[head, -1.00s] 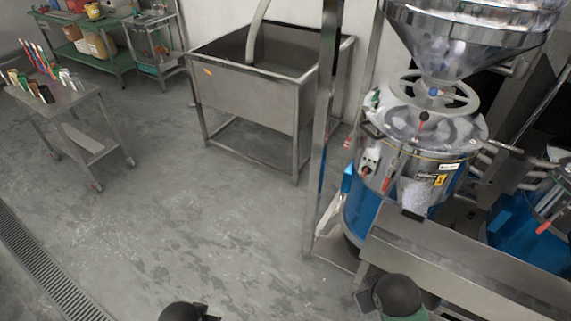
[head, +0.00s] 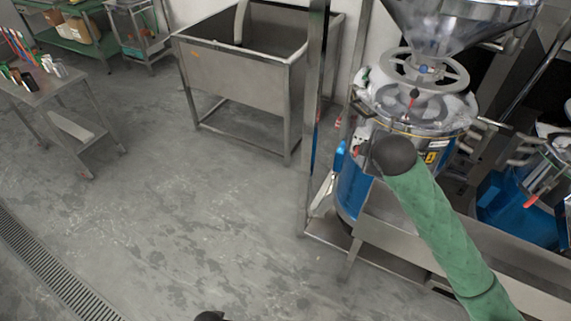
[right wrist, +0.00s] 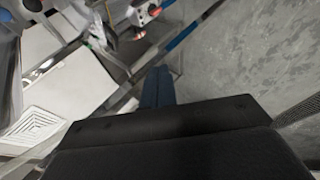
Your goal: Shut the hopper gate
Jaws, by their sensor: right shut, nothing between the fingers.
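The grinder's steel hopper (head: 450,25) is at the upper right of the head view, narrowing to a neck above the grey handwheel (head: 455,72). A small blue knob (head: 424,69) shows at the neck, and a lever with a dark knob (head: 414,94) stands below it. I cannot tell which part is the gate or how it is set. My right arm is raised before the grinder body, its black wrist hiding part of the front. In the right wrist view my right gripper (right wrist: 158,84) is shut and empty. Only a dark piece of my left arm shows at the bottom edge.
A steel trough (head: 400,225) runs in front of the grinder, and a steel post (head: 316,110) stands to its left. A second blue machine (head: 515,210) is at the right. A steel sink (head: 245,85) stands at the back. The floor at left is open.

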